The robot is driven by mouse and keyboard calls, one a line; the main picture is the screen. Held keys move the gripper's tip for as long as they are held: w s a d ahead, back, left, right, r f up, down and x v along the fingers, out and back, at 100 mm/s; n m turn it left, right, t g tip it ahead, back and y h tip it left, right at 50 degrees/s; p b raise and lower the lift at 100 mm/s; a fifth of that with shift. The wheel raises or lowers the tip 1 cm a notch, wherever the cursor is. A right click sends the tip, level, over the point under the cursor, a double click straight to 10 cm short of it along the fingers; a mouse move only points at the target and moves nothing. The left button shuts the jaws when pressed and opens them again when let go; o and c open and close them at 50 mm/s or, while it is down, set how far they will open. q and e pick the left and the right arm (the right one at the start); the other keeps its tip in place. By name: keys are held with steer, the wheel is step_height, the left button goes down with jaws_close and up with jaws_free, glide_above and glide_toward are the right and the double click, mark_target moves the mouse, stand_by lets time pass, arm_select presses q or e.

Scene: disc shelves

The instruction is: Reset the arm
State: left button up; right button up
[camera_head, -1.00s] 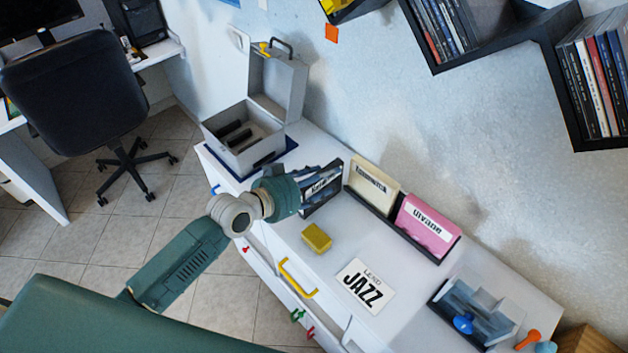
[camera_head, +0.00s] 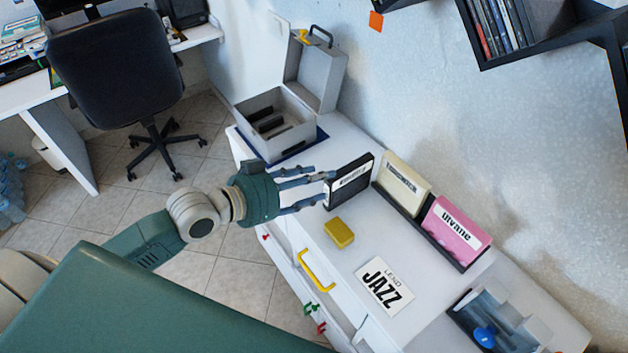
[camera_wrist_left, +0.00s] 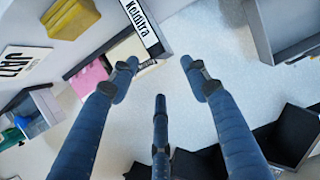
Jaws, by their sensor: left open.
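My left arm comes in from the left in the head view. Its green hand ends in the left gripper (camera_head: 322,191), with its slim fingers spread open and nothing between them. The gripper is above the white cabinet top (camera_head: 380,240), its fingertips close to a black disc case (camera_head: 352,180) standing upright. I cannot tell whether they touch it. In the left wrist view, the open gripper (camera_wrist_left: 160,68) shows spread blue fingers, and the labelled case (camera_wrist_left: 142,24) is beyond the left fingertip. My right gripper is not in view.
Cream (camera_head: 404,185) and pink (camera_head: 454,230) cases stand right of the black one. A yellow block (camera_head: 339,233) and a JAZZ card (camera_head: 384,286) lie in front. An open grey box (camera_head: 298,136) stands behind. A dark wall shelf (camera_head: 545,40) hangs above.

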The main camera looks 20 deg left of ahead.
arm_select(q)
steer(key=s+a+f+n+g+y, duration=0.2)
steer(key=s+f+g+y, duration=0.2)
steer(key=s+f, duration=0.5)
steer(key=s+a+f+n+g+y, duration=0.25)
steer(key=s+f+g, duration=0.2)
steer(key=s, duration=0.85)
step_height(320, 180, down, 26)
steer(key=s+d+b, duration=0.1)
steer(key=s+a+f+g+b, duration=0.1)
steer(key=s+a+f+g, duration=0.1)
steer(key=s+f, duration=1.6)
steer(key=shift+a+f+y, duration=0.45)
steer(key=shift+a+f, duration=0.05)
